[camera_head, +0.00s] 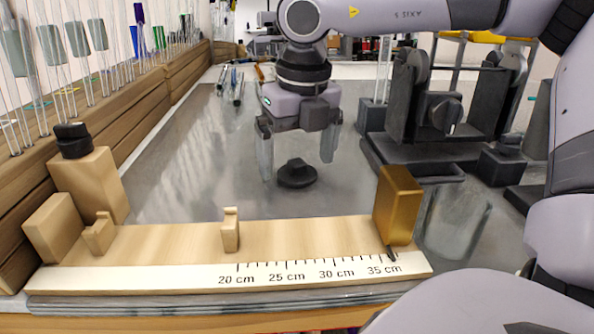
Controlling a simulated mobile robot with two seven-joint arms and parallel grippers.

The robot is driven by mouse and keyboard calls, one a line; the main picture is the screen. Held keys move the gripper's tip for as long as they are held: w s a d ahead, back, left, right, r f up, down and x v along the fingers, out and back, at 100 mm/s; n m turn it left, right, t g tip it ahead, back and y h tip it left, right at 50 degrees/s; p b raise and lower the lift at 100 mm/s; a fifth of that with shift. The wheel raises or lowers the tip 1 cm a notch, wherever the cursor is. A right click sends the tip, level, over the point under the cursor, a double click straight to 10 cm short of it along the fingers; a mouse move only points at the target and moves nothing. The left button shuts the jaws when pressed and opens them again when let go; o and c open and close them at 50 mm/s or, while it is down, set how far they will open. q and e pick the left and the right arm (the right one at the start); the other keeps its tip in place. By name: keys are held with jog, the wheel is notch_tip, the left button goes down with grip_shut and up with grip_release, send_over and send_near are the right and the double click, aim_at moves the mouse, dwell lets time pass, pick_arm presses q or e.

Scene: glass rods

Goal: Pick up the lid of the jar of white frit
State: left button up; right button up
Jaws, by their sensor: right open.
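A dark round lid with a raised knob (297,175) sits near the middle of the grey worktop. I cannot make out a jar body or white frit beneath it. My right gripper (297,166) points down over this lid, its two pale fingers apart, one on the left and one on the right of it. The fingers look clear of the lid, with nothing between them gripped. My left gripper is out of view.
A wooden measuring board (170,245) with a printed scale lies along the front edge, with a brass-coloured block (398,205) at its right. A clear glass vessel (455,222) stands beside it. A dark machine (435,110) stands at right. Glass rods (60,60) line the left wall.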

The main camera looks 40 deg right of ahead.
jog(key=shift+w+f, duration=0.1)
jog(key=shift+f, duration=0.6)
jog(key=c, duration=1.1)
jog(key=shift+r, duration=0.1)
